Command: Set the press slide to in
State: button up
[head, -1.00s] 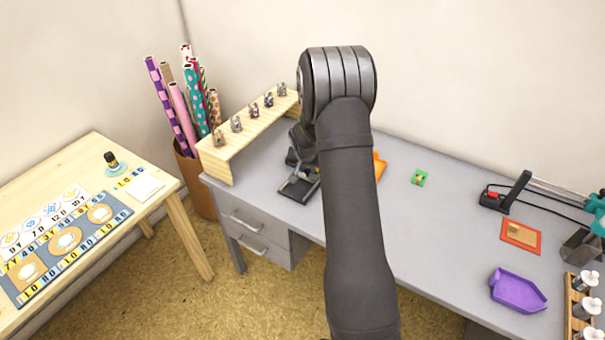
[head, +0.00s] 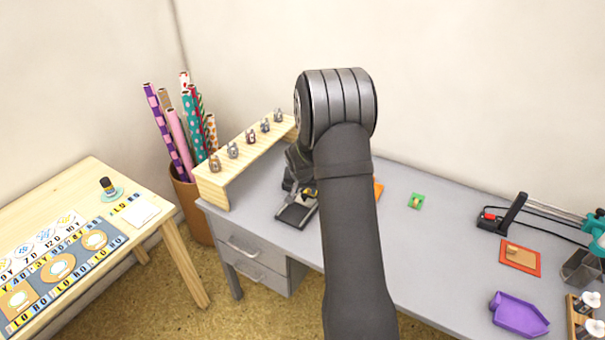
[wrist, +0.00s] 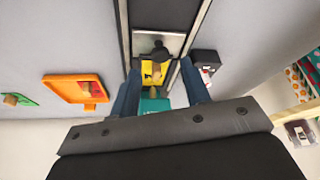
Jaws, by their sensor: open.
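The press (head: 297,209) is a dark device with a pale plate on the desk, left of my arm in the head view, partly hidden behind the arm. In the wrist view, I see two dark rails, a silver plate (wrist: 160,44), a yellow part (wrist: 155,72) with a dark knob above it, and a teal part (wrist: 152,104). I cannot tell for certain which part is the slide or its setting. My gripper (wrist: 160,65) is open, with its blue-grey fingers on either side of the yellow part. Contact cannot be made out.
A wooden rack (head: 220,190) with several small stamps stands left of the press. An orange pad (wrist: 77,89) and a green pad (head: 416,201) lie to its right in the head view. A purple tray (head: 519,314) is at far right. Grey desk between is clear.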

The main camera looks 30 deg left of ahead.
jog(key=v, duration=1.4)
jog(key=shift+r, duration=0.3)
jog(key=shift+f, duration=0.1)
jog(key=x, duration=1.7)
jog(key=shift+f, duration=0.15)
jog(key=shift+d, duration=0.1)
